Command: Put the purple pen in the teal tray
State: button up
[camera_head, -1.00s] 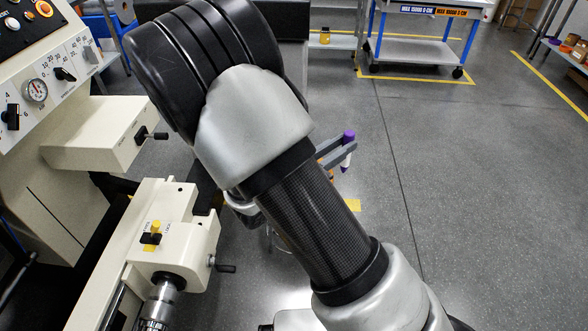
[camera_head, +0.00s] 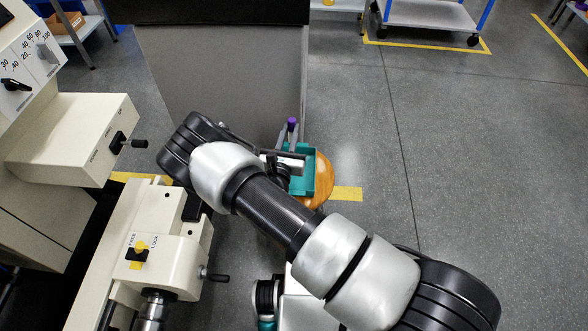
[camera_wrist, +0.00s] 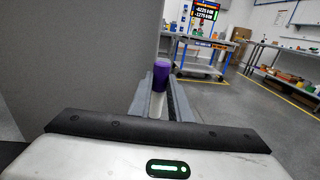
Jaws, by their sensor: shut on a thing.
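The purple pen (camera_head: 292,123) shows its purple end between the fingertips of my gripper (camera_head: 289,134) in the head view. In the wrist view the pen (camera_wrist: 161,75) stands out between the two grey fingers of my gripper (camera_wrist: 161,100), purple end up with a white part below. My gripper is shut on it. The teal tray (camera_head: 309,170) lies on a round wooden stool top, behind and partly under my gripper in the head view. My arm hides much of the tray. The wrist view does not show the tray.
The round wooden stool (camera_head: 323,178) bears the tray. A cream machine (camera_head: 160,245) with a lever stands at the left, close to my arm. A grey cabinet (camera_head: 220,75) stands behind the stool. The floor to the right is clear up to a trolley (camera_head: 430,18).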

notch_tip(320, 180, down, 14)
jog(key=a+n+y+b, duration=0.1)
jog(key=a+y+b, duration=0.1)
jog(key=shift+s+b, duration=0.2)
jog(key=shift+b, duration=0.2)
jog(key=shift+f, duration=0.1)
jog(key=shift+f, duration=0.2)
jog(key=o, duration=0.9)
jog(key=shift+r, duration=0.1)
